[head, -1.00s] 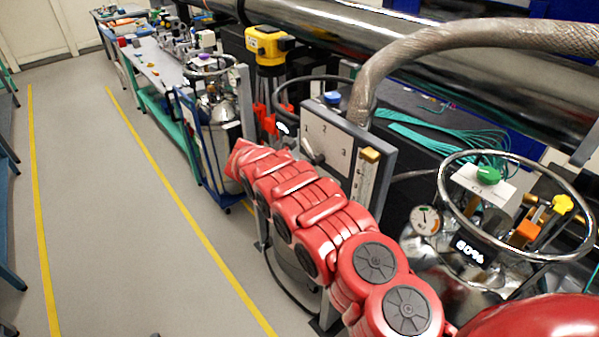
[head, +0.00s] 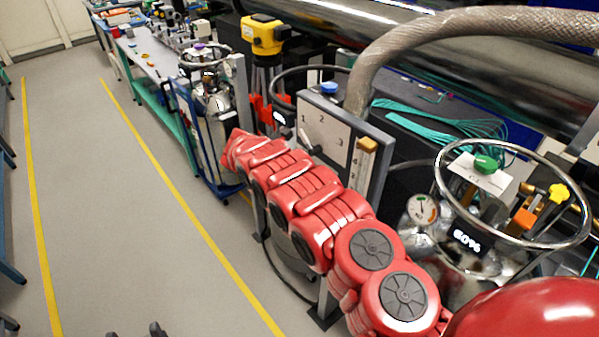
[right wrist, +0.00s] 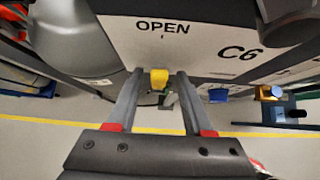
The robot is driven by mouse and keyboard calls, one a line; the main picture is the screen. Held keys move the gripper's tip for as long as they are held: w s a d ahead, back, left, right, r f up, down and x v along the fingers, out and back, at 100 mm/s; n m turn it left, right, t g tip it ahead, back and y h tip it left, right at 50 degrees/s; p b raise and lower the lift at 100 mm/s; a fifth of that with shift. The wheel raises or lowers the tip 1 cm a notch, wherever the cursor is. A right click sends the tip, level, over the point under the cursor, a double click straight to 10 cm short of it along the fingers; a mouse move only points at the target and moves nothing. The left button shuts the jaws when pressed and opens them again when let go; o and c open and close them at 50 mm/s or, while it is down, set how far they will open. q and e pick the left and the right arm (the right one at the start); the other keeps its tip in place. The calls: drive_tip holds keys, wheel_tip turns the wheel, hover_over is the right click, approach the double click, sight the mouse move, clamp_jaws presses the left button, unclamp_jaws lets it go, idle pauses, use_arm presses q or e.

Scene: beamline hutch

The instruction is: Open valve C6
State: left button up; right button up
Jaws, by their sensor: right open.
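In the right wrist view a pale panel (right wrist: 205,62) carries the printed words OPEN and C6. A small yellow piece (right wrist: 159,80) shows just below the word OPEN, with a greenish part under it. My right gripper (right wrist: 160,75) is open, with one finger on each side of the yellow piece. I see no clear contact, and cannot tell whether the yellow piece is the C6 handle. In the head view my red right arm reaches from the lower right to the middle and hides its gripper. My left gripper is not in view.
A grey-framed panel (head: 331,125) marked 1, 2, 3 stands behind my right arm. A steel vessel with a ring (head: 440,190), gauge and green knob (head: 485,163) is at right. A braided hose (head: 440,40) arches above. The marked aisle floor (head: 120,210) is mostly clear at left.

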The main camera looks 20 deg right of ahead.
drive_tip(key=p+v, duration=0.1)
drive_tip(key=v, duration=1.6)
drive_tip(key=shift+a, duration=0.1)
